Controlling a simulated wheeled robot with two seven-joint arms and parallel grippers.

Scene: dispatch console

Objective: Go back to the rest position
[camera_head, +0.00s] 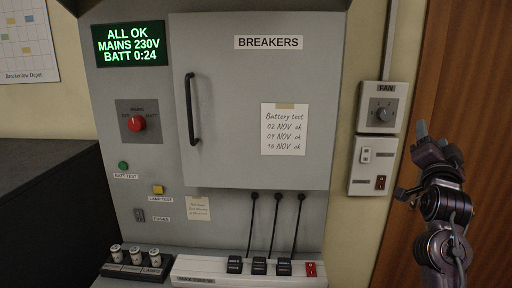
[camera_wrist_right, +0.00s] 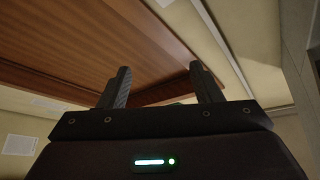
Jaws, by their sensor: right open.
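My right gripper (camera_head: 421,142) is raised at the right side of the head view, in front of the wooden door and just right of the wall switches. It holds nothing. In the right wrist view its two dark fingers (camera_wrist_right: 160,88) stand apart with an empty gap between them. The grey console (camera_head: 345,60) fills the middle of the head view. Its display (camera_head: 130,45) reads ALL OK, MAINS 230V, BATT 0:24. The breaker cabinet door (camera_head: 225,100) looks closed. My left gripper is not in view.
A fan knob box (camera_head: 381,107) and a switch plate (camera_head: 373,165) are on the wall close left of my right gripper. A power strip (camera_head: 215,270) with several black plugs and a red switch lies on the console ledge. A dark cabinet (camera_head: 45,210) stands at left.

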